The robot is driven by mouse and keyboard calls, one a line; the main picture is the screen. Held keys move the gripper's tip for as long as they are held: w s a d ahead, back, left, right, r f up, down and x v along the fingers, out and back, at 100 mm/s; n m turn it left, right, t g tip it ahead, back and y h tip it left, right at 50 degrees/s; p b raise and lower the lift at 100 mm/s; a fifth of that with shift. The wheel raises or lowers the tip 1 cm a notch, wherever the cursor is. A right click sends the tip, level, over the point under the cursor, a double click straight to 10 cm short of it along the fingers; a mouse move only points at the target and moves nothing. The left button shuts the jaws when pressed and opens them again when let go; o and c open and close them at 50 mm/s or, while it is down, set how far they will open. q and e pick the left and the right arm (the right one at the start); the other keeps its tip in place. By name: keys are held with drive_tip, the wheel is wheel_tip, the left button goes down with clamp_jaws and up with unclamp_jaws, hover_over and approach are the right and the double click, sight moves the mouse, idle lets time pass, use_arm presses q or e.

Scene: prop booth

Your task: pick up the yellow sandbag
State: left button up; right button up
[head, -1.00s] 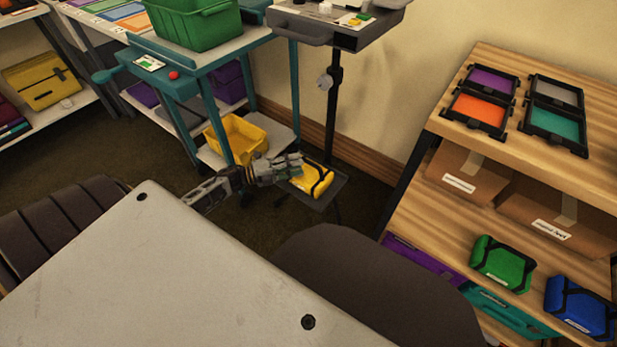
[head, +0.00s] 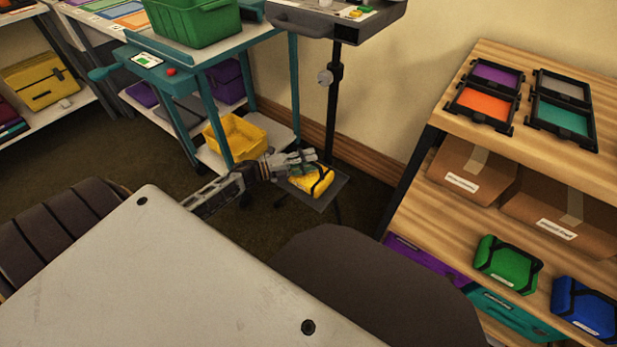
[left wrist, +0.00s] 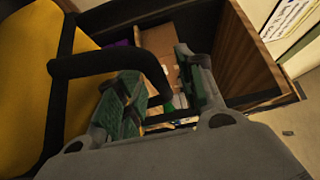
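The yellow sandbag (head: 318,182) with black straps lies on a small dark tray (head: 338,190) low on the stand by the wall. My left gripper (head: 308,158) is just above the sandbag's far left side and hides part of it. In the left wrist view, the sandbag (left wrist: 25,85) fills the left side, and its black handle loop (left wrist: 110,60) arches across to between the fingers. The left gripper (left wrist: 160,72) is open there, with its two green-padded fingers apart. Whether a finger touches the strap I cannot tell. My right gripper is not in view.
A teal cart with a yellow bin (head: 236,138) and a green crate (head: 200,22) stands left of the stand. A wooden shelf (head: 560,160) on the right holds a green bag (head: 507,264) and a blue bag (head: 585,308). The stand's pole (head: 334,100) rises behind the sandbag.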

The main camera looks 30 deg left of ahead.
use_arm(q)
clamp_jaws()
idle(0.5)
drive_tip(key=shift+w+r, duration=0.1)
drive_tip(key=shift+r, duration=0.1)
idle(0.3)
